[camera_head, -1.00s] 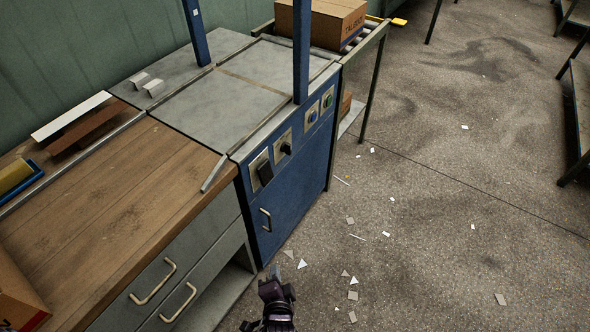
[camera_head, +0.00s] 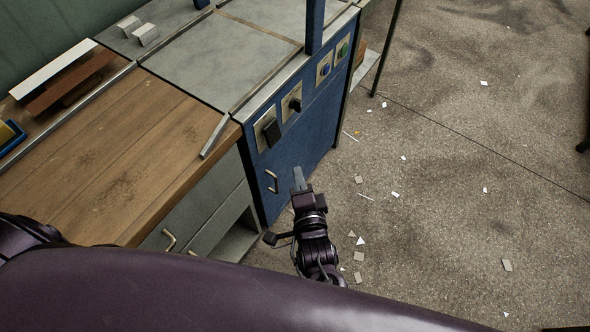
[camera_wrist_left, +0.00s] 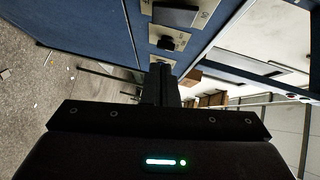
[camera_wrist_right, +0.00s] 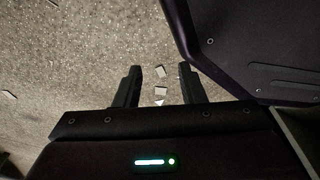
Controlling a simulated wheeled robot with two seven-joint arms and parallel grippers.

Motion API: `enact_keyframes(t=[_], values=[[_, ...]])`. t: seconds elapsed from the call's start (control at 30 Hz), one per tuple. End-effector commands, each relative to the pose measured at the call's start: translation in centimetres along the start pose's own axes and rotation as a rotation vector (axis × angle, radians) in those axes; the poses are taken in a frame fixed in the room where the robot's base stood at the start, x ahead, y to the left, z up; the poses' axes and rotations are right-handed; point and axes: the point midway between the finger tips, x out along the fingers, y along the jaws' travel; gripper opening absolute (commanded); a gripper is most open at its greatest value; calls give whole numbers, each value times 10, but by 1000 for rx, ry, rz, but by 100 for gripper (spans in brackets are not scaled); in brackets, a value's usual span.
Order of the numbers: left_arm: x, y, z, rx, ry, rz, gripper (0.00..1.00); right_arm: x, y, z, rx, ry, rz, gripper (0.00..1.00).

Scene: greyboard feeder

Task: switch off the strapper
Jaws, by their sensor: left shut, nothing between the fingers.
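The strapper is a blue cabinet (camera_head: 302,155) with a grey top, standing beyond the wooden bench. Its front panel carries a black switch (camera_head: 270,132), a black knob (camera_head: 294,105), a blue button (camera_head: 323,70) and a green button (camera_head: 342,50). My left gripper (camera_head: 300,180) is shut and empty, in front of the cabinet door near its handle (camera_head: 271,181). In the left wrist view the shut fingers (camera_wrist_left: 160,82) point toward the panel, with a black control (camera_wrist_left: 168,43) above them. My right gripper (camera_wrist_right: 159,85) is open and empty above the floor.
The wooden bench (camera_head: 120,150) with drawers adjoins the strapper on the left. A blue post (camera_head: 315,25) rises from the strapper top. The floor (camera_head: 450,190) to the right is open, with scattered paper scraps.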

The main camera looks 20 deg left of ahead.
Motion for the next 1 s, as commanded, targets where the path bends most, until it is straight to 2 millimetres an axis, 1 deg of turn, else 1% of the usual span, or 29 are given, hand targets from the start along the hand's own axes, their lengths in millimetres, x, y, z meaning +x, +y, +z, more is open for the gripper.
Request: enact_keyframes(t=[0.03, 0.2, 0.37, 0.4, 0.5, 0.63, 1.0], values=[[11, 0, 0, 1, -1, -3, 0, 1, 0, -1, 0, 0, 0, 36], [48, 0, 0, 1, 0, -4, 0, 1, 0, -7, 1, 4, 0, 36], [81, 0, 0, 1, -1, -3, 0, 1, 0, -11, 1, 5, 0, 36], [86, 0, 6, 5, -1, -2, 0, -1, 0, -13, 1, 7, -1, 36], [95, 0, 17, 3, 0, -1, 0, -3, 0, -16, 1, 11, -1, 36], [103, 0, 25, 1, 1, 0, 0, -2, 0, -13, 2, 9, 0, 36], [106, 0, 28, -1, 1, 2, 0, 0, -1, -4, 2, -2, -1, 36]])
